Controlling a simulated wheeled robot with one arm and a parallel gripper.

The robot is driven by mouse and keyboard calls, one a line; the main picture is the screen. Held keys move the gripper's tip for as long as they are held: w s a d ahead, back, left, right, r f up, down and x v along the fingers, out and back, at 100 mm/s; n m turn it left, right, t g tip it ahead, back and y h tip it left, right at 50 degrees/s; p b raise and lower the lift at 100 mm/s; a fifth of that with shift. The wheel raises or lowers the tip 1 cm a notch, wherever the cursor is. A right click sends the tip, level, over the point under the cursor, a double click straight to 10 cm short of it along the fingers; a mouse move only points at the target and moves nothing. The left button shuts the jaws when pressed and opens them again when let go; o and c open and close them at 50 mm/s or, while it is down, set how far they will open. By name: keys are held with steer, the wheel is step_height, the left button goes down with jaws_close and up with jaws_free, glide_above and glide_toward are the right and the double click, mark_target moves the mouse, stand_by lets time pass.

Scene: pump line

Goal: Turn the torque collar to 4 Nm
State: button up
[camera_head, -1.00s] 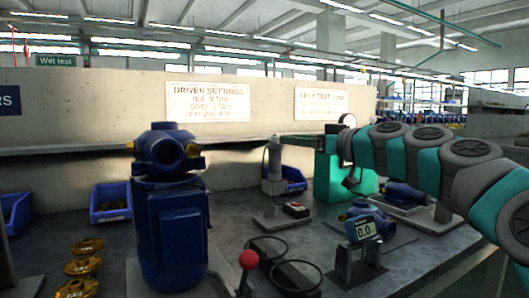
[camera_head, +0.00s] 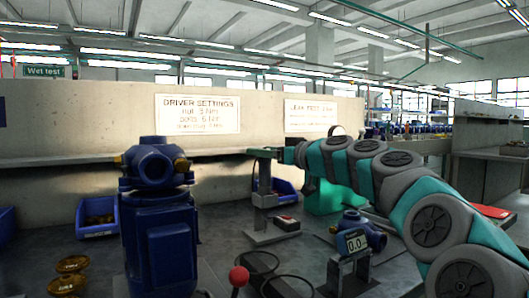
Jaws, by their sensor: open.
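The driver (camera_head: 265,199) is a grey upright cylinder on a flat base at mid-bench, right of the large blue pump. Its torque collar and any scale marks are too small to make out. My gripper (camera_head: 262,153) is at the driver's top end, with its dark jaws open around or just in front of it; I cannot tell whether they touch. My teal and grey arm reaches in from the right. A sign headed "DRIVER SETTINGS" (camera_head: 197,114) hangs on the wall behind, its small lines only partly readable.
The blue pump (camera_head: 160,245) stands left of the driver. A red-knobbed lever (camera_head: 238,276) is in front. A small blue unit with a display (camera_head: 356,241) stands right. Blue bins (camera_head: 99,229) line the wall, and brass parts (camera_head: 68,283) lie front left.

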jaws_close()
stand_by(0.4)
